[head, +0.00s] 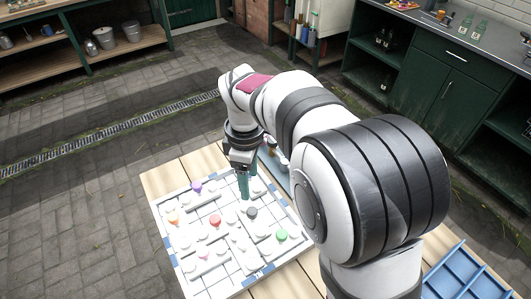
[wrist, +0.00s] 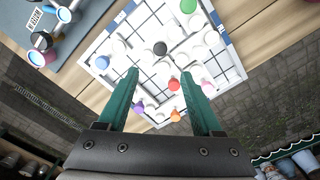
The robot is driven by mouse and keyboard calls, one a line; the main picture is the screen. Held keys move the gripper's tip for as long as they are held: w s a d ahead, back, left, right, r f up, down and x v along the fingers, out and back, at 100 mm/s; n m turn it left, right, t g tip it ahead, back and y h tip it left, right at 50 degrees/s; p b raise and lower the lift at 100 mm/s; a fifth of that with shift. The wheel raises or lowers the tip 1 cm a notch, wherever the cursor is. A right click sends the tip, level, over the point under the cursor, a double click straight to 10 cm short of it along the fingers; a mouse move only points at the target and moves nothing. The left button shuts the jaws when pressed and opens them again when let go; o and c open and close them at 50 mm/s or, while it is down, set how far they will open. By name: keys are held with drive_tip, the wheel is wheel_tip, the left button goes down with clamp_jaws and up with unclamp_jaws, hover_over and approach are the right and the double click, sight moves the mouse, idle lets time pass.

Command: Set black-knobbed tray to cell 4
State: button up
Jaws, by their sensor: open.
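A white gridded board (head: 237,288) lies on the wooden table, crowded with white trays. The black-knobbed tray's black knob (head: 251,212) stands right of the board's middle; it also shows in the wrist view (wrist: 160,48), ahead of my fingertips. My gripper (head: 246,196) points down with green fingers over the board, close to the black knob in the picture. In the wrist view my gripper (wrist: 160,74) is open, with nothing held between its fingers. The fingers hide parts of the board. I cannot read which cell is number 4.
Other knobs crowd around: red (head: 214,220), green (head: 281,235), purple (head: 196,187), orange (head: 173,218), pink (head: 203,253) and blue (wrist: 102,62). A grey mat (wrist: 84,38) with cup-like items (wrist: 42,40) lies beside the board. A blue divided crate (head: 462,272) sits at lower right.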

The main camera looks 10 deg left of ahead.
sight(252, 210)
wheel_tip(252, 210, down, 13)
drive_tip(key=shift+r, duration=0.2)
clamp_jaws()
idle(1.3)
